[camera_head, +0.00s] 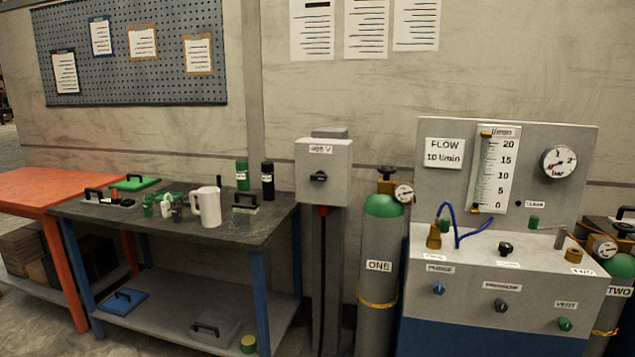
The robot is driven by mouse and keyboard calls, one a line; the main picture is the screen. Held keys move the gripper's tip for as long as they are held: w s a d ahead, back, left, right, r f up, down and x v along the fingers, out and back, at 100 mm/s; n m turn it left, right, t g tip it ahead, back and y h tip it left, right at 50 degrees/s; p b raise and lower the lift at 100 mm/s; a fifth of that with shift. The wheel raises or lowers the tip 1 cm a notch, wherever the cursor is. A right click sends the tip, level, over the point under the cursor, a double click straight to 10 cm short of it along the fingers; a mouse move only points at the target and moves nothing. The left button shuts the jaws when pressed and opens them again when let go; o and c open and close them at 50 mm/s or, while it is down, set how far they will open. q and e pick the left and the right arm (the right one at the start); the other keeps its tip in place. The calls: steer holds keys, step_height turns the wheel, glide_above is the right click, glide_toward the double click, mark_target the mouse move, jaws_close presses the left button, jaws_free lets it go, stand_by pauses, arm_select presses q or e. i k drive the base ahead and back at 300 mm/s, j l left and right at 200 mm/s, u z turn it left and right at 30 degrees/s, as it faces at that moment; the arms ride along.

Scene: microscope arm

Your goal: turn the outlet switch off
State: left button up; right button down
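A grey outlet box (323,172) labelled "400 V" stands on a post at the middle of the view. Its black rotary switch (319,177) sits on the front face, with its handle lying roughly level. A red plug (323,211) with a black cable hangs under the box. Neither of my grippers shows in the view.
A dark workbench (150,232) with a white jug (206,207) and bottles stands left of the box. A green-topped gas cylinder (382,240) labelled "ONE" stands close on its right, beside a flow panel (500,270) with knobs and gauges.

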mark_target(319, 176)
steer(key=i+j+z, duration=0.3)
steer(key=z, duration=0.15)
steer(key=i+j+z, duration=0.3)
steer(key=z, duration=0.2)
steer(key=i+j+z, duration=0.2)
steer(key=j+z, duration=0.25)
steer(key=j, duration=0.15)
